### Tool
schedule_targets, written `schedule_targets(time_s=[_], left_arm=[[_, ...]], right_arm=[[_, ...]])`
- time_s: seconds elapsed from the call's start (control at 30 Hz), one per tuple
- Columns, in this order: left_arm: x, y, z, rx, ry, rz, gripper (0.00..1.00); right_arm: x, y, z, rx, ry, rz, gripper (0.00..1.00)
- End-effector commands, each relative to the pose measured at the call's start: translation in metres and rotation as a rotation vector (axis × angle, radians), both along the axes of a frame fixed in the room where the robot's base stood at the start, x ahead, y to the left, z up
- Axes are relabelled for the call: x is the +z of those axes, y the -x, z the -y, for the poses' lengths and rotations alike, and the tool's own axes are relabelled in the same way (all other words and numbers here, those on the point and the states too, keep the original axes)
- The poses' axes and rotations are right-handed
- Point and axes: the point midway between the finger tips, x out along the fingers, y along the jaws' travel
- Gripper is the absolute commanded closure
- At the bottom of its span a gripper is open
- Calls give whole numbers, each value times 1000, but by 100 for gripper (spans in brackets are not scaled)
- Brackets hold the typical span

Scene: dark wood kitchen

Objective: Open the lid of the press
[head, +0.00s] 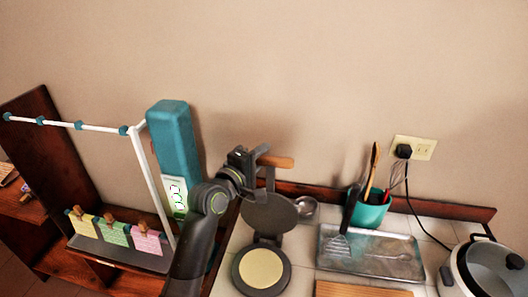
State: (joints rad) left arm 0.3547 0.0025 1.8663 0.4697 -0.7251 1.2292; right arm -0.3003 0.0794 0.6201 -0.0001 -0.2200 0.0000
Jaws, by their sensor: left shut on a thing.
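The press is a dark grey round press with its lid (268,213) raised and tilted up, well apart from its base (286,282). A flat pale yellow disc (261,268) lies on the base. The lid's wooden handle (277,162) points up and to the right at the top. My left gripper (251,157) comes in from the lower left and is shut on the handle. Its fingertips are small and partly hidden at the handle. My right gripper is not in view.
Right of the press are a measuring spoon (306,207), a metal tray (392,271) with utensils, a teal utensil pot (370,214) and a cooker (488,271). A wooden board (362,290) lies in front. A teal box (175,142) and white rack (152,190) stand left.

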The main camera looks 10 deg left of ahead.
Motion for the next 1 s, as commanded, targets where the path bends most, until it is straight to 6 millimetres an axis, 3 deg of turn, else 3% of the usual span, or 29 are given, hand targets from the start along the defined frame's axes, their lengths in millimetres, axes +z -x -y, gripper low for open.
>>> schedule_targets(time_s=[0.33, 0.37, 0.5, 0.83, 1.0], left_arm=[[-1, 3, 0, 1, -1, 9, 100], [-1, 3, 0, 1, -1, 9, 73], [0, 3, 0, 1, -1, 9, 55], [0, 5, -1, 1, 0, 11, 55], [-1, 19, -7, 2, 0, 12, 55]], right_arm=[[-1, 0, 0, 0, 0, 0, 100], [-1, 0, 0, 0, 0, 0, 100], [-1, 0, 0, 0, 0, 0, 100], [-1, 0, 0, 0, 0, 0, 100], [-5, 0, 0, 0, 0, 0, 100]])
